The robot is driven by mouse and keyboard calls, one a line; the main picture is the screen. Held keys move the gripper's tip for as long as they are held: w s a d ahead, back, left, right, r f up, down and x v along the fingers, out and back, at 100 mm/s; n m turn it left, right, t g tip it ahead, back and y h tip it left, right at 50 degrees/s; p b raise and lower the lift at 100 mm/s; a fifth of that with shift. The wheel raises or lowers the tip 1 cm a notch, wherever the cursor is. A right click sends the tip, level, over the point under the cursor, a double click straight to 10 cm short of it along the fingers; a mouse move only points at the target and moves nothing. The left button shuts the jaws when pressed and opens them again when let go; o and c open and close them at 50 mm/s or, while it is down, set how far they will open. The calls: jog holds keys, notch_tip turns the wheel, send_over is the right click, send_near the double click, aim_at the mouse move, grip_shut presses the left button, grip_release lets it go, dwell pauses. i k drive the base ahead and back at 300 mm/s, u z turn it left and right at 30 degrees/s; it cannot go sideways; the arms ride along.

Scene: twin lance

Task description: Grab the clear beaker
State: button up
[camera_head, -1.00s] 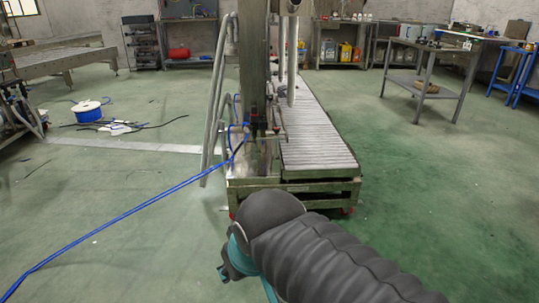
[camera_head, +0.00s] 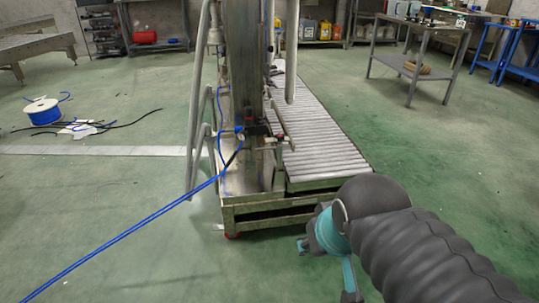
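I cannot make out a clear beaker in this view. My arm, in a dark ribbed sleeve, reaches in from the lower right. Its teal wrist part (camera_head: 328,235) shows just in front of the conveyor's near end. Small teal and dark parts hang below the wrist near the bottom edge. I cannot make out my gripper's fingers or whether they hold anything.
A roller conveyor (camera_head: 318,140) with a metal post stands ahead. A grey table (camera_head: 425,62) and blue stands (camera_head: 505,55) are at right.

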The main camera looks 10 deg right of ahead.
aim_at(251, 162)
jog(key=u, duration=0.35)
jog(key=i, duration=1)
jog(key=u, duration=0.65)
